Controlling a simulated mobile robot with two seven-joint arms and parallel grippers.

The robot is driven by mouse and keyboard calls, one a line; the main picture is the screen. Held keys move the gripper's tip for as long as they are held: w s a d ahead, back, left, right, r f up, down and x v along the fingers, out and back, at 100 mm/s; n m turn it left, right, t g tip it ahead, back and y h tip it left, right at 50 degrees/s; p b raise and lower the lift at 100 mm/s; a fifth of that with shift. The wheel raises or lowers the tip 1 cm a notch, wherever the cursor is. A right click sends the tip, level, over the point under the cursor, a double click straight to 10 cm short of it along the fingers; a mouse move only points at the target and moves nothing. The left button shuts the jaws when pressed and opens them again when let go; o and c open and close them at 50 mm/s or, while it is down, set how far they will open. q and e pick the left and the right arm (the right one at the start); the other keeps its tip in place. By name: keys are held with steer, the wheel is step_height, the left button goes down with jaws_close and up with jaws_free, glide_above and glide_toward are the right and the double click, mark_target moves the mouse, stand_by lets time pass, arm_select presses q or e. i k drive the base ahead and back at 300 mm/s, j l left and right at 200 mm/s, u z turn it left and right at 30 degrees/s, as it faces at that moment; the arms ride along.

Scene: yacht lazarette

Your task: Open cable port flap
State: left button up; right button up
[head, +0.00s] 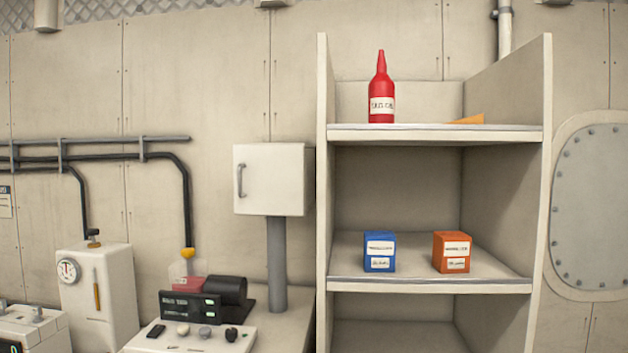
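No thing in the head view is clearly marked as the cable port flap. A white box (270,178) with a shut front door and a dark vertical handle (240,180) on the door's left side is mounted on a grey post (277,265), left of the shelf unit. At the right edge, a round grey riveted plate (592,205) sits in a pale frame on the wall and looks closed; its right part is cut off. Neither of my grippers is in view.
A pale shelf unit (430,286) holds a red bottle (381,90), a flat orange piece (468,120), a blue box (379,252) and an orange box (452,252). Dark pipes (110,155) and a white gauge unit (98,295) are left. A counter (286,335) holds equipment (190,306).

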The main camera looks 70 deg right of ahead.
mark_target(269, 179)
steer(key=z, duration=3.5)
steer(key=k+j, duration=0.05)
